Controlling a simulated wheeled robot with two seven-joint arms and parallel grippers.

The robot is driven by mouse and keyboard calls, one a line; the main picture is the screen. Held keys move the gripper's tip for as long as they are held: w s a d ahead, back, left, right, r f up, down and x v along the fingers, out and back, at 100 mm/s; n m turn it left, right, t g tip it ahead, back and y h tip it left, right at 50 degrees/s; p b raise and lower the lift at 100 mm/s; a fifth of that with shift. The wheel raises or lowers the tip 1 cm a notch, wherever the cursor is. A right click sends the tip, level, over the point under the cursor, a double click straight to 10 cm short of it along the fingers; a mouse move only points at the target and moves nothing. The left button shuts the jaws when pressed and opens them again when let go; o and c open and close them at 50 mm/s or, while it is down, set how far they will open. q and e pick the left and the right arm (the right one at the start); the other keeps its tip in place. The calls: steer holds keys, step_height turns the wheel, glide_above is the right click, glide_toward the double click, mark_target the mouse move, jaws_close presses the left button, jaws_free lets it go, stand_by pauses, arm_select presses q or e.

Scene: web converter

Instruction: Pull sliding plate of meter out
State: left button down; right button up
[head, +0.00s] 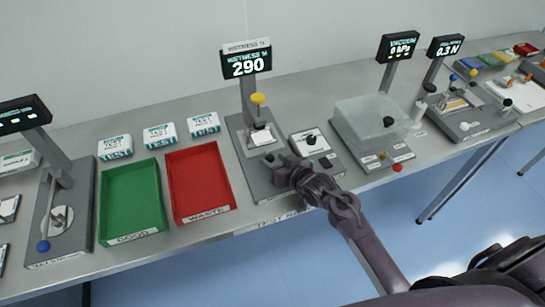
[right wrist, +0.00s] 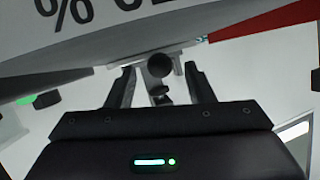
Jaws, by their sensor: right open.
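The whiteness meter (head: 247,150) stands mid-bench, with a display reading 290 (head: 246,64) and a yellow knob (head: 258,98) on its post. A pale sliding plate (head: 259,138) lies at the foot of the post. My right gripper (head: 275,161) is over the front part of the meter's base, just in front of the plate. In the right wrist view my right gripper (right wrist: 158,76) is open, with a dark round knob (right wrist: 158,65) between its fingers. A thin pale edge shows behind the knob. I cannot tell whether the fingers touch it. My left gripper is out of view.
A red waste tray (head: 232,207) and a green tray (head: 131,238) are left of the meter. A small device with a black knob (head: 310,140) is close on the right, then a clear-covered unit (head: 366,117). The bench's front edge runs below my right wrist.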

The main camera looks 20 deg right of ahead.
steer(key=shift+x, duration=0.85)
steer(key=shift+c, duration=0.3)
jaws_close()
